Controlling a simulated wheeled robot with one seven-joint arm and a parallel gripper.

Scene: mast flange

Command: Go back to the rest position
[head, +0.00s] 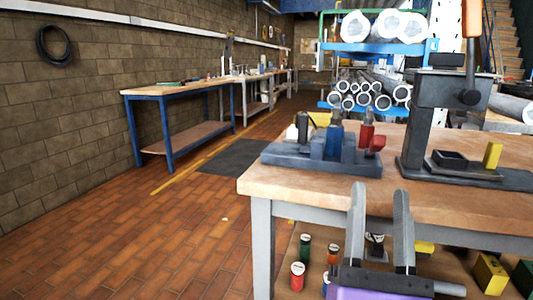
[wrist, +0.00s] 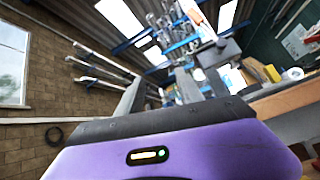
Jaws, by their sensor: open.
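My gripper (head: 379,220) shows at the bottom right of the head view. Its two grey fingers point up and stand apart, with nothing between them. It is in front of the near edge of the workbench (head: 310,190). In the wrist view my gripper (wrist: 158,95) also shows, with its purple body at the bottom and its fingers spread and empty. Behind the fingers in that view are the brick wall (wrist: 40,75), racks and the ceiling.
On the workbench stand a grey-blue fixture (head: 320,155) with red and blue parts and a dark press (head: 425,125). Cans (head: 297,275) and yellow blocks (head: 490,273) sit on its lower shelf. A blue-legged table (head: 160,92) stands along the wall. The tiled floor (head: 150,230) at left is clear.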

